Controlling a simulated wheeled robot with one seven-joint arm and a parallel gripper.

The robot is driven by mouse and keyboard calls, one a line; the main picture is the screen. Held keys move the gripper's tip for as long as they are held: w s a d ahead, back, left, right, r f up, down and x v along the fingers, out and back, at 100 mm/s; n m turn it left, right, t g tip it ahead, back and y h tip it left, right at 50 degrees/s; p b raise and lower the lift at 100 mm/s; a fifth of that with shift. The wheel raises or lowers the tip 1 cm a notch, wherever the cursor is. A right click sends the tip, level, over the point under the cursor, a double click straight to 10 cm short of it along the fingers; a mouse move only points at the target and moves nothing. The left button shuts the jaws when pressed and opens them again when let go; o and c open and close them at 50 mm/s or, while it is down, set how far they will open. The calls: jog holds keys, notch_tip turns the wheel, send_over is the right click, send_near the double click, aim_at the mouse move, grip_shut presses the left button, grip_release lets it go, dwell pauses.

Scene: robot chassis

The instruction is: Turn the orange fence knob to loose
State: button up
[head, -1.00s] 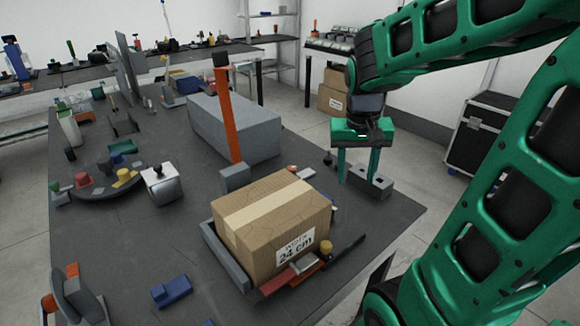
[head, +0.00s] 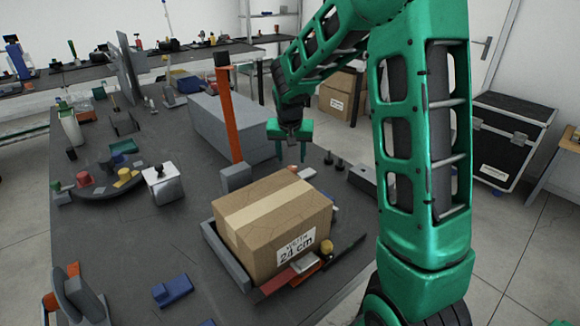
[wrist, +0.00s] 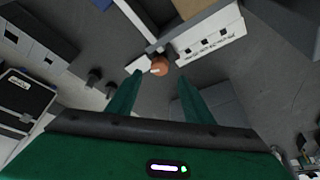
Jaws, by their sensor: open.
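A small round orange-brown knob (wrist: 159,67) shows in the wrist view beside a pale block, just beyond and between my fingertips. In the head view a small reddish-orange piece (head: 293,169), likely the same knob, peeks out behind the cardboard box, mostly hidden. My gripper (head: 292,158) points down above that spot, behind the box. In the wrist view the fingers (wrist: 160,76) are apart with nothing between them. I cannot tell the knob's turn position or its exact height below the fingertips.
The cardboard box (head: 268,222) sits in a grey angled fixture (head: 222,257). A tall orange post (head: 229,120) and a long grey block (head: 232,130) stand behind and left. Two dark pegs (head: 334,160) and a grey holed block (head: 363,179) are right of the gripper.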

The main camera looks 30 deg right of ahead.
aim_at(292, 167)
jog(key=x, duration=0.5)
jog(key=shift+w+d+f, duration=0.1)
jog(key=shift+w+f, duration=0.05)
jog(key=shift+f, duration=0.2)
jog(key=c, duration=1)
jog(key=n, duration=0.2)
jog(key=n+t+y, duration=0.1)
jog(key=n, duration=0.1)
jog(key=shift+d+n+y, duration=0.15)
jog(key=shift+n+y, duration=0.15)
jog(key=o, duration=1)
